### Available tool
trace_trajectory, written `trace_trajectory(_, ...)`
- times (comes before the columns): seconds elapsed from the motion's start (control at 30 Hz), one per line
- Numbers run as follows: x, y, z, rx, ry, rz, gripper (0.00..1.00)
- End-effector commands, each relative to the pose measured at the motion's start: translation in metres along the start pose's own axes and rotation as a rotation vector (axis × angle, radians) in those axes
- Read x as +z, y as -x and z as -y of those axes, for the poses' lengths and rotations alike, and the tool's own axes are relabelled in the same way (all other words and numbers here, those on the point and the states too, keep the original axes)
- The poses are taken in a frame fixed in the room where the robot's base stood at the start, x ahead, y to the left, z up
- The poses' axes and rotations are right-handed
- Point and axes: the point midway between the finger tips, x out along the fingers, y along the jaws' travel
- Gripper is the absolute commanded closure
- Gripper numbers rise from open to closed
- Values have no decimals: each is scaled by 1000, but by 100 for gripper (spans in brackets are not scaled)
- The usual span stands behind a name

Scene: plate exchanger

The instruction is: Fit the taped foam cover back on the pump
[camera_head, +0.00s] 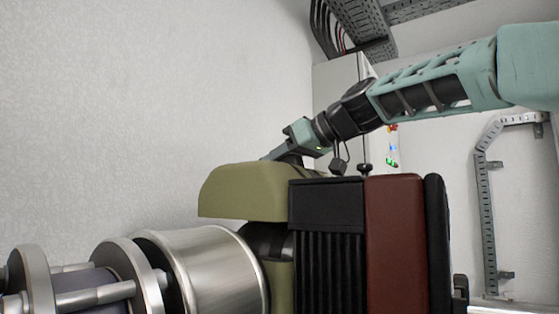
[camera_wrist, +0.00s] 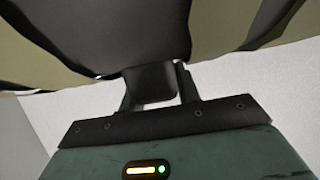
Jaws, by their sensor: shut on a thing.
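The foam cover (camera_head: 240,192) is an olive half-shell above the pump (camera_head: 268,240), whose dark rounded body shows under the cover's lower edge. Another olive part (camera_head: 281,287) sits lower on the pump. My gripper (camera_head: 276,156) reaches down to the top of the cover from behind. In the wrist view my gripper (camera_wrist: 158,76) is shut on a dark tab (camera_wrist: 150,83) of the cover, with dark bands and olive patches (camera_wrist: 30,55) around it.
A steel cylinder (camera_head: 205,270) with flanges and rods lies at lower left. A black ribbed block (camera_head: 328,240) and a red-brown block (camera_head: 394,240) stand close on the right. A grey cabinet (camera_head: 338,85) and cable trays (camera_head: 487,210) are behind. The wall at left is bare.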

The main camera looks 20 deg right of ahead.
Motion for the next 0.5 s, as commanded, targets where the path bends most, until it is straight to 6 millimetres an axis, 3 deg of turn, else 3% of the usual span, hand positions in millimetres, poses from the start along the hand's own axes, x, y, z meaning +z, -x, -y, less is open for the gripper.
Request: trace_trajectory(0.5, 10, -3, 0, 0, 1, -1, 100)
